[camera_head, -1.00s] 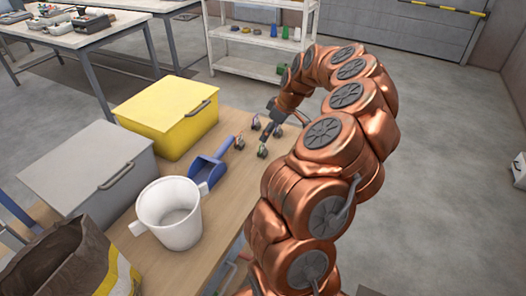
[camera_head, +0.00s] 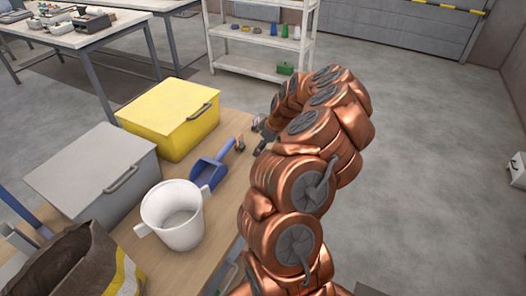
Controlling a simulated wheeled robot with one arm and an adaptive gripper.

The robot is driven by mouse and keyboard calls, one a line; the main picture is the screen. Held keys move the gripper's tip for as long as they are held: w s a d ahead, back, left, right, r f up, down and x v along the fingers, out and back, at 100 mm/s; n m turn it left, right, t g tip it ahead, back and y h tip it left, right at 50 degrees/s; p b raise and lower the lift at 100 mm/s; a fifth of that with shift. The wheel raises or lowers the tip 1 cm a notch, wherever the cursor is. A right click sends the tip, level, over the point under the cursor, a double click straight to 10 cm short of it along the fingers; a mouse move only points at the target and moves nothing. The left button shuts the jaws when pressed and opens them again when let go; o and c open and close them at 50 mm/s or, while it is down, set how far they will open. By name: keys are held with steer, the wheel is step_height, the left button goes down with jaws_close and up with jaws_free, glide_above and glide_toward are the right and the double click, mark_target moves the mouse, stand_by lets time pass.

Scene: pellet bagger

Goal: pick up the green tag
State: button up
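My gripper (camera_head: 264,140) is low over the far right part of the wooden table, partly hidden behind my copper-coloured arm. I cannot see whether its fingers are open or hold anything. Two small dark items with small tags show beside it: one (camera_head: 239,144) to its left and one (camera_head: 256,124) just beyond it. Their tag colours are too small to tell surely. I cannot make out the green tag; my gripper and arm cover the table where other small tagged items stood.
A yellow lidded box (camera_head: 168,117), a grey lidded box (camera_head: 92,172), a blue scoop (camera_head: 210,173), a white two-handled pot (camera_head: 172,214) and a brown bag (camera_head: 68,262) crowd the wooden table's (camera_head: 213,212) left side. A white shelf (camera_head: 250,68) stands behind.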

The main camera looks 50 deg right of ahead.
steer(key=c, duration=1.2)
steer(key=shift+r, duration=0.15)
